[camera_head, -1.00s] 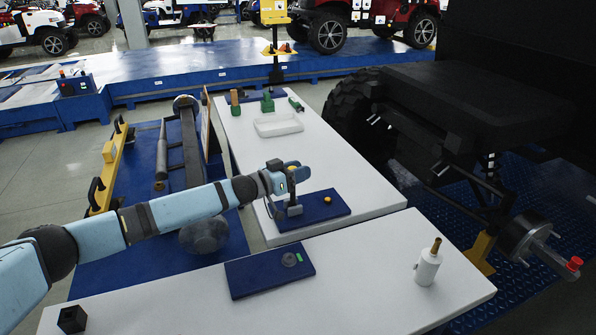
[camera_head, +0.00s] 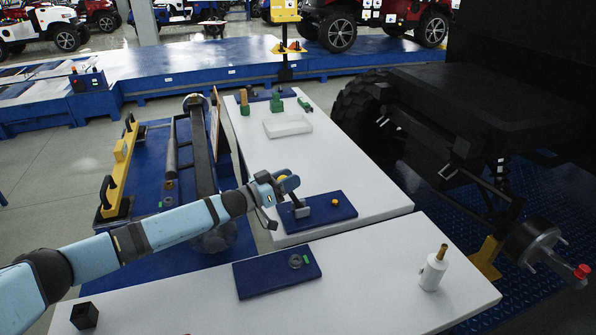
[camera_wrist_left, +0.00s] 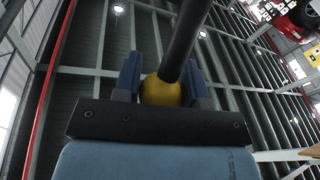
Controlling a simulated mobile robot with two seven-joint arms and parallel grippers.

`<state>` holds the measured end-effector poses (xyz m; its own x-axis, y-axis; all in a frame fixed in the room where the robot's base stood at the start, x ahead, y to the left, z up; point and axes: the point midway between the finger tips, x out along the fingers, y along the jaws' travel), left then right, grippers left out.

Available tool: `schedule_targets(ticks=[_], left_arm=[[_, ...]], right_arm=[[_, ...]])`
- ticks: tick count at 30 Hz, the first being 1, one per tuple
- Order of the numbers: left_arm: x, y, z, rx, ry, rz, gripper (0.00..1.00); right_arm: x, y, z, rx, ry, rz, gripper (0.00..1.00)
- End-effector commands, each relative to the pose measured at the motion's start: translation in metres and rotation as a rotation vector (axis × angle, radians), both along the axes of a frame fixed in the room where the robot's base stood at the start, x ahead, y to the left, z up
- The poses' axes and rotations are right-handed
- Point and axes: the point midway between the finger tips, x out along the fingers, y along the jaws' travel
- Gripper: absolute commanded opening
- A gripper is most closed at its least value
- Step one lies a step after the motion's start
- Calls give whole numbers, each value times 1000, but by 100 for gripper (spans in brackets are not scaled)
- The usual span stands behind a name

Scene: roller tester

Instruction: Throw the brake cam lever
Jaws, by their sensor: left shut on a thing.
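The brake cam lever (camera_head: 297,200) stands on a blue base plate (camera_head: 318,221) on the white table. Its dark rod leans to the left from its grey foot, with its upper end at my left gripper (camera_head: 284,181). In the left wrist view the yellow knob (camera_wrist_left: 160,91) sits between the two blue fingers of my left gripper (camera_wrist_left: 160,85), which is shut on it. The dark rod (camera_wrist_left: 185,42) runs up and away from the knob. In the head view the gripper partly hides the knob. My right gripper is not in view.
An orange ball (camera_head: 334,202) sits on the base plate right of the lever. A second blue plate (camera_head: 262,281) with a small round part lies nearer. A white bottle (camera_head: 432,272) stands at the right. A white tray (camera_head: 288,126) and green parts are farther back.

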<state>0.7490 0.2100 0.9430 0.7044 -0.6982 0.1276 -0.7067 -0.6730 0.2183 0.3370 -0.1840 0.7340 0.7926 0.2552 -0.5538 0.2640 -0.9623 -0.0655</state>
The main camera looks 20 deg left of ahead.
Motion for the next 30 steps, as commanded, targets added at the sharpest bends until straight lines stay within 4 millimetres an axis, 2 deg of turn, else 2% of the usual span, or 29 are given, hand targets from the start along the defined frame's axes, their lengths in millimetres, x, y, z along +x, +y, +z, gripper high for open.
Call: schedule_targets(ticks=[3, 12, 30], left_arm=[[-5, 12, -1, 2, -1, 3, 0], [-15, 27, -10, 1, -3, 4, 0], [-18, 34, -16, 2, -5, 5, 0]], right_arm=[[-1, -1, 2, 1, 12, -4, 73], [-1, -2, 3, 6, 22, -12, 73], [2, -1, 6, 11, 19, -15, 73]])
